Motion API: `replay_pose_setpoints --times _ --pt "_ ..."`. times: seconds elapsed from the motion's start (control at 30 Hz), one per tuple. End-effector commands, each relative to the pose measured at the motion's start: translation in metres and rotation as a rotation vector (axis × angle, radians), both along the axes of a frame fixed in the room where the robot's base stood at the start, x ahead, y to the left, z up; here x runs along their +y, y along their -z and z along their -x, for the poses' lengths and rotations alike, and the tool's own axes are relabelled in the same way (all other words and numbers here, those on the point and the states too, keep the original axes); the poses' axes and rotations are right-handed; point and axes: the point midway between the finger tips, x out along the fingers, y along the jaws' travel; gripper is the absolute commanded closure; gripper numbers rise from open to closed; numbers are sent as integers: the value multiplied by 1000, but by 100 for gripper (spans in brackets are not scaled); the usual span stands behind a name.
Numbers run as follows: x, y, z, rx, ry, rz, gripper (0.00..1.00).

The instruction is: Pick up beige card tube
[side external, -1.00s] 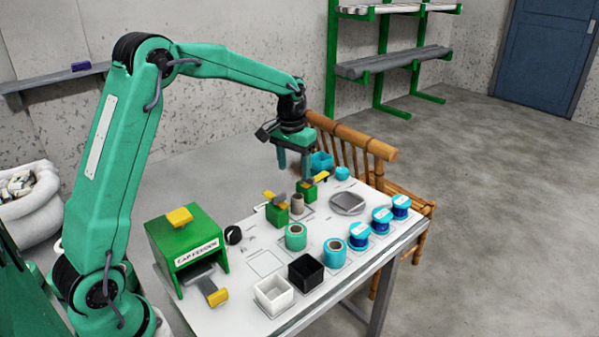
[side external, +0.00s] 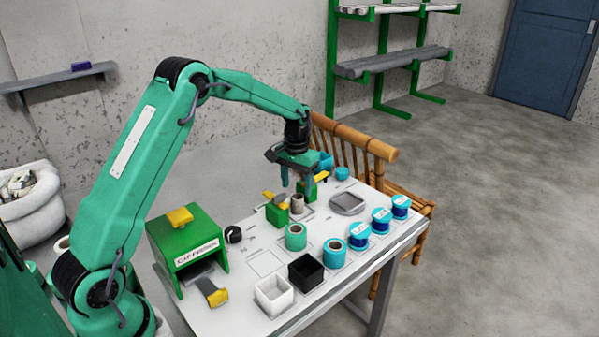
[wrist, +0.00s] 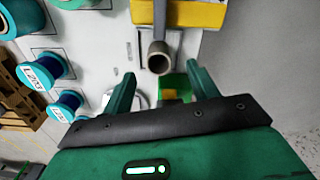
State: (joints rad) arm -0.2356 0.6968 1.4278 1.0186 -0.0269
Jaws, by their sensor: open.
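The beige card tube (side external: 297,204) stands upright on the white table between two green blocks with yellow tops. In the wrist view the tube (wrist: 159,58) shows its round open end, just beyond the gap between my fingers. My gripper (side external: 297,186) is open and empty, pointing down above and slightly behind the tube. In the wrist view my gripper (wrist: 163,80) has its fingers spread apart, one to each side of the tube's line. It does not appear to touch the tube.
The green blocks (side external: 278,215) (side external: 307,191) stand close to the tube. A teal spool (side external: 296,238), a grey tray (side external: 347,202), several blue spools (side external: 381,221), a black box (side external: 306,272), a white box (side external: 273,296) and a green dispenser (side external: 188,247) share the table.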

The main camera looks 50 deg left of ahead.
Motion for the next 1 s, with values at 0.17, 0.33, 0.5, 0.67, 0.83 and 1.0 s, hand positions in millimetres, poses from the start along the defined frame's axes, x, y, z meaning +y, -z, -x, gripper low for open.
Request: replay_pose_setpoints --times 0.17,0.33,0.5,0.67,0.83,1.0 --pt "0 2 0 0 0 0 41" --pt "-1 10 0 0 0 0 41" --pt "-2 29 1 2 0 1 41" --pt "-3 46 1 2 0 1 41" --pt "-2 53 1 -1 0 0 41" --pt "-2 53 1 -1 0 0 41"
